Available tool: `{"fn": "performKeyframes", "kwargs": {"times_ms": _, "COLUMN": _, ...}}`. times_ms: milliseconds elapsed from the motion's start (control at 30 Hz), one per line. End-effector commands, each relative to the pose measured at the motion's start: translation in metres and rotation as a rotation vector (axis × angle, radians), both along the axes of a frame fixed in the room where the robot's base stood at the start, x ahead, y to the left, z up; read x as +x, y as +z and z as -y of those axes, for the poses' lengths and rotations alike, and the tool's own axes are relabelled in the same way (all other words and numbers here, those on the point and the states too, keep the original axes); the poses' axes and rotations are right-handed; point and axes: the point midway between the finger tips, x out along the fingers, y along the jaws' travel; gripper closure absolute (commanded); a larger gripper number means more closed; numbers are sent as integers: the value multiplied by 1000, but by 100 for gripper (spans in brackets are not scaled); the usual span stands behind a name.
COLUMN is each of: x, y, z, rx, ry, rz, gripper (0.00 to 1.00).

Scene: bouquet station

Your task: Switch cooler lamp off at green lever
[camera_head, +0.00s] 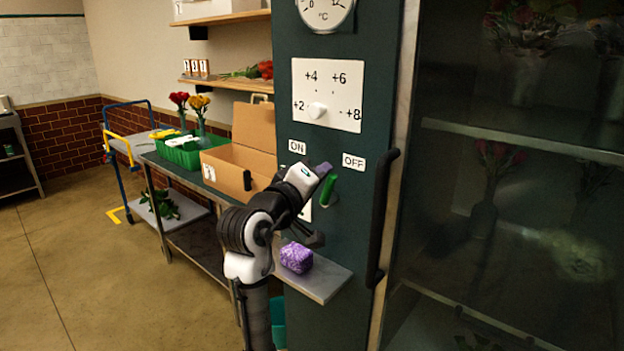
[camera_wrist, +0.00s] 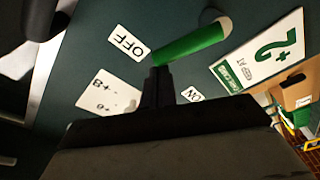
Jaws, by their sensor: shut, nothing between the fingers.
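The green lever (camera_head: 328,190) is on the dark green cooler front. It leans up and right, its tip towards the OFF label (camera_head: 353,161) and away from the ON label (camera_head: 297,146). My gripper (camera_head: 324,169) is at the lever's tip, shut and empty. In the wrist view the shut fingers (camera_wrist: 158,75) are right at the free end of the lever (camera_wrist: 195,43); I cannot tell whether they touch. The OFF label (camera_wrist: 128,42) is beside the tip there. The cooler interior (camera_head: 520,200) behind the glass looks dark.
A black door handle (camera_head: 381,220) stands right of the lever. A white dial plate (camera_head: 327,93) is above. A cardboard box (camera_head: 240,160) stands on the table at left.

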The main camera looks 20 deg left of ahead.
Motion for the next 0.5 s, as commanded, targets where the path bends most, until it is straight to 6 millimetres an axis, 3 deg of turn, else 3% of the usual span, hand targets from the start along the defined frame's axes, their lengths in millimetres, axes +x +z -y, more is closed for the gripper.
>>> {"fn": "performKeyframes", "kwargs": {"times_ms": 300, "x": -6, "y": -5, "z": 17, "rx": 224, "ry": 0, "rz": 81, "gripper": 100}}
{"fn": "performKeyframes", "kwargs": {"times_ms": 500, "x": -8, "y": -7, "z": 23, "rx": 244, "ry": -1, "rz": 88, "gripper": 100}}
